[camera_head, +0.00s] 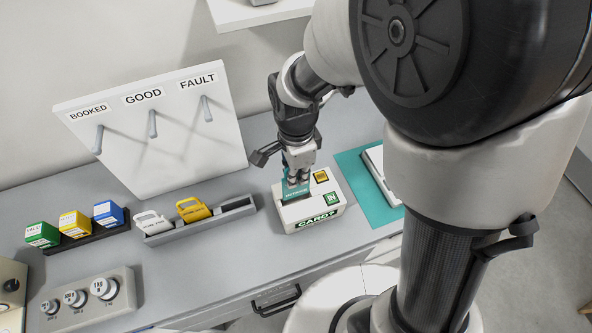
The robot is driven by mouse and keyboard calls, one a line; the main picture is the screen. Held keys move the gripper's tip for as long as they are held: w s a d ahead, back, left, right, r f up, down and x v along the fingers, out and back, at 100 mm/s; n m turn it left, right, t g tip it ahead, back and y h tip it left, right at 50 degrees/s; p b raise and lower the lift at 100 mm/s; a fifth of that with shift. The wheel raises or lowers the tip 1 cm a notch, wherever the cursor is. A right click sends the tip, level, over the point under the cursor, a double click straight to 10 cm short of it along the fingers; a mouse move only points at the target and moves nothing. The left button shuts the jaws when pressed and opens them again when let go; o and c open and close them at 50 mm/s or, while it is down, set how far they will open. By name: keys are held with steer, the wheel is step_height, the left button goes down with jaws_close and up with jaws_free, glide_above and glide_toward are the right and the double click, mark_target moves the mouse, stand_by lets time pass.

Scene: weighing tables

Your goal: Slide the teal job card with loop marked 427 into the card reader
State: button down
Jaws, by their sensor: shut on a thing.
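The card reader (312,211) is a white box with a dark CARD? label on its front, a green IN label and a yellow-orange square on top. It stands on the grey worktop. My gripper (296,183) points down over the reader's left part and is shut on the teal job card (293,194). The card is upright at the top of the reader, and its lower edge seems to be at or in the slot. How deep it sits I cannot tell. The fingers hide its upper part and loop, and its number is too small to read.
A grey rack (205,220) with a white and a yellow card stands left of the reader. A hook board (150,130) marked BOOKED, GOOD, FAULT stands behind it. Coloured boxes (75,224) and weights (88,297) are further left. A teal mat (352,170) lies right.

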steer(key=shift+f, duration=0.25)
steer(key=shift+f+b, duration=1.9)
steer(key=shift+f, duration=0.35)
steer(key=shift+f, duration=0.2)
steer(key=c, duration=1.7)
jaws_free()
steer(key=shift+r, duration=0.1)
step_height(320, 180, up, 12)
steer(key=shift+f, duration=0.2)
steer(key=shift+r, duration=0.15)
